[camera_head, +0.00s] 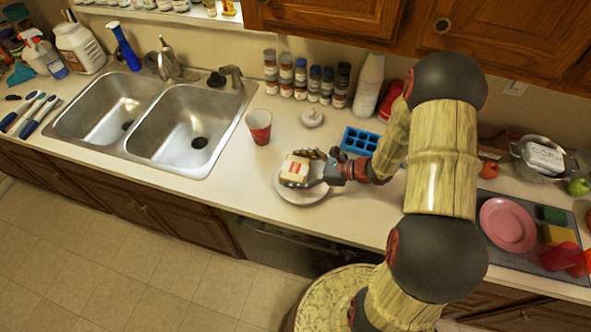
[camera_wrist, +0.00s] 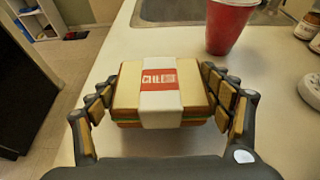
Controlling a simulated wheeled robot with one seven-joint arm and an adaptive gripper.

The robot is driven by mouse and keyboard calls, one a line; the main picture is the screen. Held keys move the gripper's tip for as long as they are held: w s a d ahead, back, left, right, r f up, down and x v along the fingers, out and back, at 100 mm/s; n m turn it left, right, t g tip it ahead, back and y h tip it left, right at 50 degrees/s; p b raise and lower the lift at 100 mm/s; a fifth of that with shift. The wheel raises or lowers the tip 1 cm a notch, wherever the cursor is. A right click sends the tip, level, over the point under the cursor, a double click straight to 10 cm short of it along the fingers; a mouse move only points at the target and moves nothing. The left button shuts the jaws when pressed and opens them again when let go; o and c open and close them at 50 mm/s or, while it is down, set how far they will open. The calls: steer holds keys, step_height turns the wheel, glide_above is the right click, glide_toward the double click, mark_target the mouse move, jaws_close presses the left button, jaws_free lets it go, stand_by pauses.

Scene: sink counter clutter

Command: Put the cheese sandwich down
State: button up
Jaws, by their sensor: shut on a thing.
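The cheese sandwich (camera_head: 295,170) is a pale block with a white and red label. It is over a white plate (camera_head: 301,195) on the counter. My gripper (camera_head: 312,168) is shut on the sandwich from the right in the head view. In the wrist view the sandwich (camera_wrist: 160,97) sits between the two fingers of my gripper (camera_wrist: 161,98), its label facing up and green and orange layers at its near edge. I cannot tell whether its underside touches the plate, as the sandwich hides that area.
A red cup (camera_head: 259,126) stands behind the plate, at the upper right in the wrist view (camera_wrist: 229,24). A blue ice tray (camera_head: 360,141) is behind my gripper. A double sink (camera_head: 160,118) lies to the left. Spice jars (camera_head: 313,83) line the wall. Counter left of the plate is clear.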

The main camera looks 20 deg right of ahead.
steer(key=shift+f+b, duration=0.3)
steer(key=shift+f, duration=0.05)
steer(key=shift+f, duration=0.25)
steer(key=o, duration=1.2)
steer(key=shift+o, duration=0.2)
